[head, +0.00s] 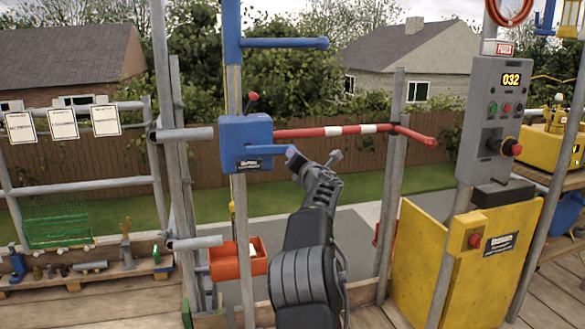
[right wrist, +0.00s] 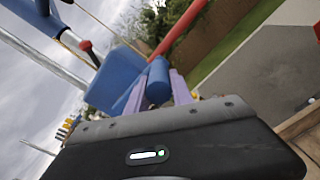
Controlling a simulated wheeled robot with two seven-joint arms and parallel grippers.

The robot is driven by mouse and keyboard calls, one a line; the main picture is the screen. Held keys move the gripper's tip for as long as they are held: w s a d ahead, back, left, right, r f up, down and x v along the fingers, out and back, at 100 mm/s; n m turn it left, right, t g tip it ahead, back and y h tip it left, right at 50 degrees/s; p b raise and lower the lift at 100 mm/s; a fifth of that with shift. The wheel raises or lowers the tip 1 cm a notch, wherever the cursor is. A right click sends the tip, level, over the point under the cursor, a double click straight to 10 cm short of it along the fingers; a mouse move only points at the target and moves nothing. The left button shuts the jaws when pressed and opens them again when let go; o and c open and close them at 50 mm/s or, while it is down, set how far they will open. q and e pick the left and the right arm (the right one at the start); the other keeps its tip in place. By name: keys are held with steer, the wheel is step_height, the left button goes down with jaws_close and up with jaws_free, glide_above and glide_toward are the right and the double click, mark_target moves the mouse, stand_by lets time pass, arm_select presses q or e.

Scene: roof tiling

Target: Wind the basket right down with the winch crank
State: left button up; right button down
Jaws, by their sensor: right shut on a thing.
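The winch is a blue box (head: 246,136) on an upright pole, and it also shows in the wrist view (right wrist: 117,77). Its crank has a blue grip (head: 264,150), seen in the wrist view as a blue cylinder (right wrist: 158,80). My right gripper (head: 291,154) is shut on this grip, with a pale purple finger on either side of it (right wrist: 156,91). The orange-red basket (head: 238,262) is low behind the pole, below the winch, with a yellow rope above it. What lies under the basket is hidden. My left gripper is not in view.
A red-and-white barrier bar (head: 345,131) runs right from the winch. A grey control box (head: 494,120) reading 032 stands above a yellow panel (head: 462,255). A blue arm (head: 285,43) juts out above the winch. Tools and a green rack (head: 56,224) are at left.

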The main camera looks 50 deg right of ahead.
steer(key=shift+s+d+r+n+p, duration=0.1)
steer(key=shift+s+r+n+p, duration=0.1)
steer(key=shift+r+n, duration=0.75)
steer(key=shift+s+d+r+n+p, duration=0.15)
steer(key=shift+r+n, duration=0.4)
steer(key=shift+r, duration=0.65)
steer(key=shift+w+a, duration=0.1)
steer(key=c, duration=1.5)
jaws_free()
steer(key=o, duration=0.4)
steer(key=shift+f, duration=0.2)
steer(key=shift+w, duration=0.15)
steer(key=shift+a+f, duration=0.1)
